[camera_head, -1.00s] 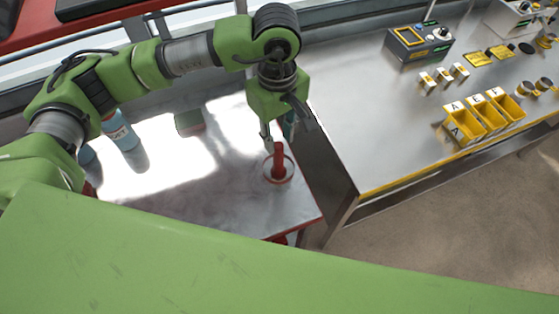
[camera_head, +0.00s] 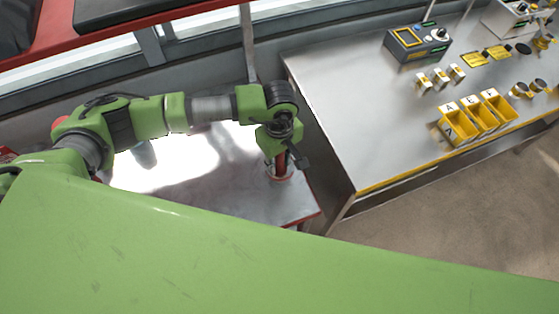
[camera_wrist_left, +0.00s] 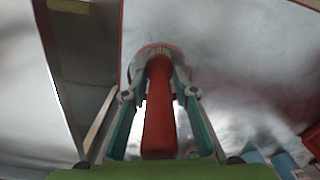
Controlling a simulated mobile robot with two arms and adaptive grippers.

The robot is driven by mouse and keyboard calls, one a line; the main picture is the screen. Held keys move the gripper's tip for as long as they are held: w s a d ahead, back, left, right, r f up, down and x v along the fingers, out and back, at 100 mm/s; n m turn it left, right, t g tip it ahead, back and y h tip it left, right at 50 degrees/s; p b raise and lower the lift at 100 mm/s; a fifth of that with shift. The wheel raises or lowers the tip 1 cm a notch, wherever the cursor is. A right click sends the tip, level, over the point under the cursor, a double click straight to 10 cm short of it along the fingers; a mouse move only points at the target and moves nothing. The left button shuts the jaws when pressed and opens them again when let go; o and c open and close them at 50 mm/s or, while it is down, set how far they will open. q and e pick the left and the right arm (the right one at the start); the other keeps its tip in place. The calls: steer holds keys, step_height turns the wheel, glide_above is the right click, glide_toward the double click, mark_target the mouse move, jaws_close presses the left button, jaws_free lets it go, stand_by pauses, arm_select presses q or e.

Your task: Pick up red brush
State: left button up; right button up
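The red brush (camera_head: 280,169) stands upright at the right end of the small metal table. Its base is in a round, red-rimmed holder (camera_head: 290,174). In the left wrist view the red handle (camera_wrist_left: 160,115) points toward the camera, with pale bristles (camera_wrist_left: 158,53) at its far end. My left gripper (camera_head: 283,163) is over the brush from above. In the left wrist view its fingers (camera_wrist_left: 160,80) lie on both sides of the handle, with light gaps showing, so it looks open around the brush. Firm contact is not visible. My right gripper is not in view.
The small table (camera_head: 235,198) has a red edge. To its right stands a larger steel bench (camera_head: 350,120) with yellow lettered bins (camera_head: 457,124) and a control box (camera_head: 415,42). Blue items show at the lower right of the left wrist view (camera_wrist_left: 285,163).

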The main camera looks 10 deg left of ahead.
arm_select(q)
steer(key=shift+f, duration=0.2)
jaws_close()
